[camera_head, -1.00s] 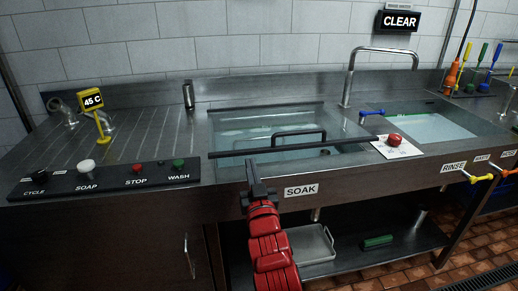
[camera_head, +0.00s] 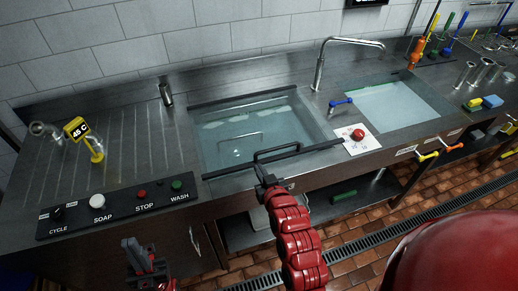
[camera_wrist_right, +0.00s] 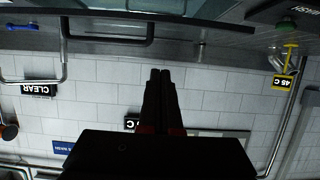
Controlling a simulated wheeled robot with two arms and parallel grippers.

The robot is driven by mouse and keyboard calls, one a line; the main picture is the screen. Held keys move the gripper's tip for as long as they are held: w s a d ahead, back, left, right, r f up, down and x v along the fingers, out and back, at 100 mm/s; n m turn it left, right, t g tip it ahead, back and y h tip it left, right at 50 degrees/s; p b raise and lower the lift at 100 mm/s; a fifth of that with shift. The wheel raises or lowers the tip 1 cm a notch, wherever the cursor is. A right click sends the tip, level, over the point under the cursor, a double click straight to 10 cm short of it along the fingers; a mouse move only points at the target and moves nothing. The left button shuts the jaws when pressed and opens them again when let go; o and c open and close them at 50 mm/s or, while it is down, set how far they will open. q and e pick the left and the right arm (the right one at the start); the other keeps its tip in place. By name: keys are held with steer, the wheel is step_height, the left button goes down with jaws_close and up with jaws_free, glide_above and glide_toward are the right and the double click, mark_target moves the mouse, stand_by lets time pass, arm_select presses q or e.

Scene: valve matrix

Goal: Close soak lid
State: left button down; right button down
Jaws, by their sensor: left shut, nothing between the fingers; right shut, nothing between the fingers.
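The soak lid (camera_head: 295,112) is a clear panel over the soak basin, with a dark bar (camera_head: 228,173) along its front edge and a black loop handle (camera_head: 292,149). It lies low over the basin; I cannot tell whether its front edge rests on the rim. My right gripper (camera_head: 266,180) is shut and empty, just in front of the bar near the handle; contact is unclear. In the right wrist view, its fingers (camera_wrist_right: 163,75) are together, with the handle (camera_wrist_right: 108,40) beyond to the left. My left gripper (camera_head: 138,258) is shut and empty, low at the counter's front left.
A control panel (camera_head: 120,207) lies on the counter's left front. A red button on a white plate (camera_head: 358,135) sits right of the soak basin, near the rinse basin (camera_head: 392,105). A tap (camera_head: 320,62) stands behind.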

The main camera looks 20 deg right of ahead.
steer(key=w+f+b, duration=0.2)
steer(key=w+b, duration=0.1)
steer(key=w+f+b, duration=0.2)
steer(key=w+b, duration=0.1)
steer(key=b, duration=0.1)
steer(key=w+f+b, duration=0.2)
steer(key=w+b, duration=0.1)
steer(key=b, duration=0.1)
steer(key=shift+a, duration=0.15)
steer(key=shift+s+f, duration=0.2)
steer(key=shift+f, duration=0.4)
steer(key=shift+w+f, duration=0.1)
steer(key=shift+f, duration=0.1)
